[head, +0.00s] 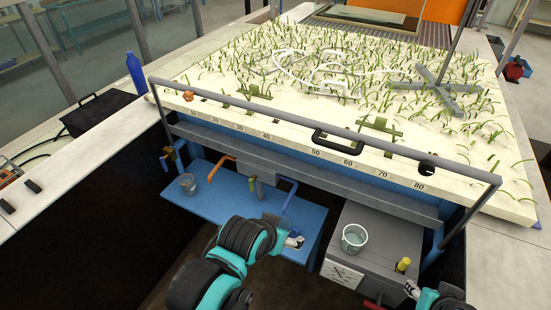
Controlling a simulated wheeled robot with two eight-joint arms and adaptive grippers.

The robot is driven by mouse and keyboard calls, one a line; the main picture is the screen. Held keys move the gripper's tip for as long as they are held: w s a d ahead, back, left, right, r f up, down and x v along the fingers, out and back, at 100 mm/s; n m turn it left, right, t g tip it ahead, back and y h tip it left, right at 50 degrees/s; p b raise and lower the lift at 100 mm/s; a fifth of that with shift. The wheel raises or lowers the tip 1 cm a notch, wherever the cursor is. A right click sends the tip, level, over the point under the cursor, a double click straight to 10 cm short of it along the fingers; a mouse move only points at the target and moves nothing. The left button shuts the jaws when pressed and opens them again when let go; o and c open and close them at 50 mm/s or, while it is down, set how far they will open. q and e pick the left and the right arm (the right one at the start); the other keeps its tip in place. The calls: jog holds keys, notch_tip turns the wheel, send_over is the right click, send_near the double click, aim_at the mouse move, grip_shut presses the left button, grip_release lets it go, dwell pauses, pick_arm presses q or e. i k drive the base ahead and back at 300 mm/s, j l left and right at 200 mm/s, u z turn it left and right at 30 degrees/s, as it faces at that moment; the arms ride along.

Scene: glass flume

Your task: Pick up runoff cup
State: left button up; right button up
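A small clear cup (188,183) stands upright on the left part of the blue shelf, under the flume's front edge. I cannot tell by looks which of the two is the runoff cup. My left gripper (294,241) is over the front right of the blue shelf, between the two cups and apart from both. My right gripper (412,289) is at the lower right, near the cabinet's right side. Both grippers are small in view, and their finger opening is unclear.
The blue shelf (225,205) has clear room in its middle. An orange spout (222,162) and a blue pipe (289,192) hang above it. The grey cabinet (385,250) carries a yellow-capped item (403,264). A grey rail (300,124) runs along the planted flume bed (190,95).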

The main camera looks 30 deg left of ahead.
aim_at(187, 181)
jog(key=j+u, duration=0.3)
jog(key=u, duration=0.2)
jog(key=j+u, duration=0.3)
jog(key=u, duration=0.2)
jog(key=i+j+u, duration=0.2)
jog(key=u, duration=0.3)
